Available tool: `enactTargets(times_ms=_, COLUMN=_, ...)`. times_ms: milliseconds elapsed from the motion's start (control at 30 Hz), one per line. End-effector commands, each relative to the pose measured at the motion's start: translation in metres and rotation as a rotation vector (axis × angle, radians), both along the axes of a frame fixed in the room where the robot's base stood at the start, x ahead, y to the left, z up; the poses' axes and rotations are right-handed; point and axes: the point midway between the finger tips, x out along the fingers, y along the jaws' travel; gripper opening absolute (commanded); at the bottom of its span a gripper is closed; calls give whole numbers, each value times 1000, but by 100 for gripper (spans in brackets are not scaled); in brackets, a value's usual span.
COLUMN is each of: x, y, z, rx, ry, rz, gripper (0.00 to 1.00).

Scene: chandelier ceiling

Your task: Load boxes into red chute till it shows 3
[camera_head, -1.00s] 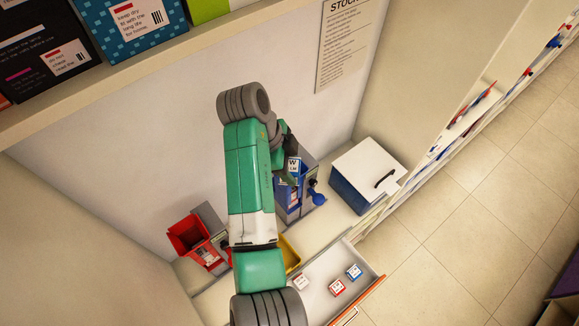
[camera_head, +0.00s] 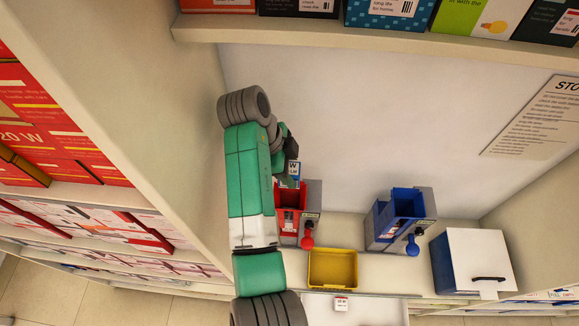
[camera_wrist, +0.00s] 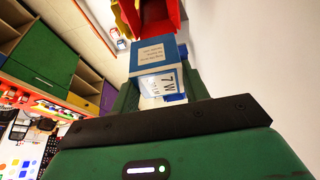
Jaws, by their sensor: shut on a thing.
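My gripper (camera_head: 291,160) is shut on a small blue and white box (camera_head: 295,170), held just above the open top of the red chute (camera_head: 289,196). In the wrist view the held box (camera_wrist: 158,55) carries "7W" on its white face, and the red chute (camera_wrist: 160,14) lies just beyond it. The red chute has a red knob or lever (camera_head: 307,239) at its front right; any number on its front is too small to read. A small white and red box (camera_head: 341,304) lies in the open white drawer (camera_head: 385,312). My arm covers part of the view left of the red chute.
A blue chute (camera_head: 404,205) with a blue knob stands to the right. A yellow tray (camera_head: 333,252) sits on the counter between and in front of them. A white-lidded blue bin (camera_head: 480,250) stands at the far right. A shelf edge (camera_head: 380,36) runs above.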

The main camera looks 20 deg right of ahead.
Motion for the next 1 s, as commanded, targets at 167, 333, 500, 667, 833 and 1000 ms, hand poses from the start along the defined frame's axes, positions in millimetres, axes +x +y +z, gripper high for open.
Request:
enactTargets(times_ms=167, x=0, y=0, z=-19, rx=0, ry=1, rz=0, gripper=22)
enactTargets(times_ms=333, x=0, y=0, z=-43, rx=0, ry=0, rz=1, gripper=22)
enactTargets(times_ms=500, x=0, y=0, z=-68, rx=1, ry=1, rz=1, gripper=22)
enactTargets(times_ms=667, x=0, y=0, z=-81, rx=1, ry=0, rz=0, gripper=22)
enactTargets(times_ms=833, x=0, y=0, z=-81, rx=1, ry=0, rz=0, gripper=22)
enactTargets(times_ms=1000, x=0, y=0, z=-81, rx=0, ry=0, rz=0, gripper=22)
